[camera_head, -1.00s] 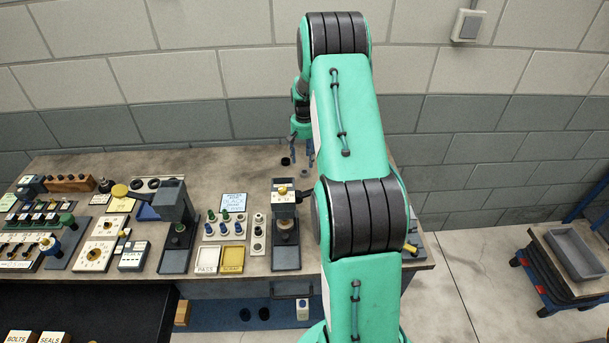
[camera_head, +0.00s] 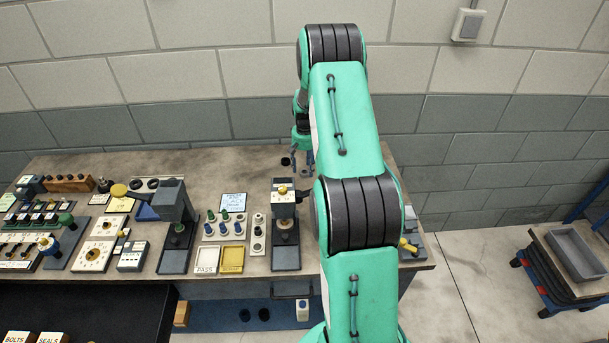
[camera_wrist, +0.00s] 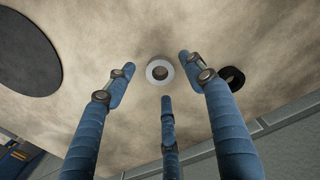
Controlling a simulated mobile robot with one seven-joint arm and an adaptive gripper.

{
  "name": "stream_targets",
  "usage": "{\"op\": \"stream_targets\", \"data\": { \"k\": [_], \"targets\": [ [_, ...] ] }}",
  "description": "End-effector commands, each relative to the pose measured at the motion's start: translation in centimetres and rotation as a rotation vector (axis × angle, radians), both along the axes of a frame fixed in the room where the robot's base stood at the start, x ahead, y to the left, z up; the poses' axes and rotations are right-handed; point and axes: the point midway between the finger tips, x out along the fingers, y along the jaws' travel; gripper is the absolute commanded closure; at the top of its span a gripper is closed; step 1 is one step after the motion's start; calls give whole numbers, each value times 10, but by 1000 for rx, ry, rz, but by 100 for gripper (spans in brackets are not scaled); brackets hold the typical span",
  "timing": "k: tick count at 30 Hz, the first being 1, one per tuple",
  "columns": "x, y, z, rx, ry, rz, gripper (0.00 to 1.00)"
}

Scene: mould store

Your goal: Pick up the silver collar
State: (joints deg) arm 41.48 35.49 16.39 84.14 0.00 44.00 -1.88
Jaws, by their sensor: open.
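The silver collar (camera_wrist: 160,69) lies on the bench top in the wrist view, a pale ring with a dark hole. My gripper (camera_wrist: 157,85) is open, its blue fingers spread around the collar's place in the picture, with nothing between them. The fingertips look short of the collar, and I see no contact. In the head view my gripper (camera_head: 301,158) hangs over the back of the bench, partly behind my arm. I cannot make out the silver collar there.
A black ring (camera_wrist: 231,77) lies right of the collar in the wrist view, close to one finger. A large dark disc (camera_wrist: 28,48) lies at left. In the head view the bench (camera_head: 215,165) carries fixtures and trays at left. A black press-like fixture (camera_head: 285,225) stands in front of my gripper.

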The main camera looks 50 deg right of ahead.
Motion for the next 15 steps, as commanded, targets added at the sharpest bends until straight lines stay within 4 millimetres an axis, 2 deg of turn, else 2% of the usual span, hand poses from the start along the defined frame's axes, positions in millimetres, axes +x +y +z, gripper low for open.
{"op": "stream_targets", "data": {
  "k": [3, 6, 15],
  "targets": [
    [0, 0, -13, 1, 1, 0, 46],
    [0, 0, -18, 0, -1, 0, 46],
    [0, 0, -18, 0, -1, 0, 46]
  ]
}}
